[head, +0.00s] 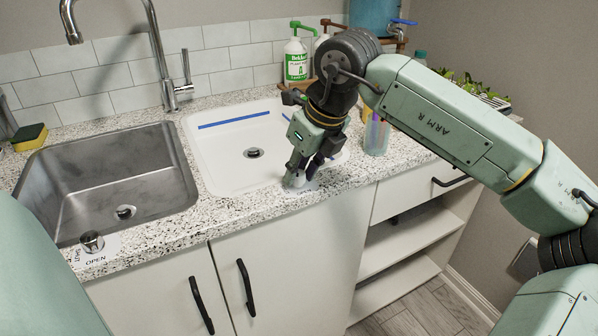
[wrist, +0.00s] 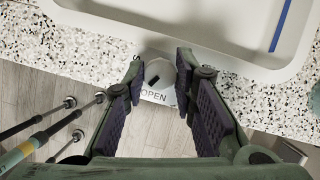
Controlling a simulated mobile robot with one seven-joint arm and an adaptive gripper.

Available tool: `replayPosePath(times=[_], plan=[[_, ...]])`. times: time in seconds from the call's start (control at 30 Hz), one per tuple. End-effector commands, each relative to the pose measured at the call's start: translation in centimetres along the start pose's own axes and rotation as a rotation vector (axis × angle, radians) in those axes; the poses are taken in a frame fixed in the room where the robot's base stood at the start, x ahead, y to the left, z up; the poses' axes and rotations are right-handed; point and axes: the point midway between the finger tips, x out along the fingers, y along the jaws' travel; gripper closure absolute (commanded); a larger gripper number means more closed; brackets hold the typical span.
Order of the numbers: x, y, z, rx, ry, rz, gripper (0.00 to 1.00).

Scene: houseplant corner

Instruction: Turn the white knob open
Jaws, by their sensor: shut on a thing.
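The white knob (wrist: 158,71) sits at the counter's front edge, in front of the white basin. It carries a short black mark, and a plate (wrist: 156,96) reading "OPEN" lies beside it; a second word at the left is mostly hidden. In the wrist view the mark slants down-left. My gripper (wrist: 160,76) is shut on the white knob, one fingertip on each side. In the head view my gripper (head: 301,174) points down over the knob (head: 291,181), whose top is largely covered by the fingers.
A metal knob (head: 91,241) with its own "OPEN" plate stands by the steel sink (head: 60,192). The white basin (head: 222,172) is right behind my gripper. A clear cup (head: 376,137) and a green-and-white bottle (head: 296,60) stand nearby.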

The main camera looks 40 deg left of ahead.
Motion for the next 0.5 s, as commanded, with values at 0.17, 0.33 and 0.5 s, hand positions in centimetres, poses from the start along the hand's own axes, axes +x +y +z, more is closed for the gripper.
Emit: replayPosePath(times=[0.17,0.33,0.5], plan=[[-0.09,-0.11,0.08,-0.146,-0.001,0.064,1.00],[-0.10,-0.20,0.08,-0.273,0.000,0.115,1.00],[-0.08,-0.21,0.13,-0.372,0.000,0.156,1.00]])
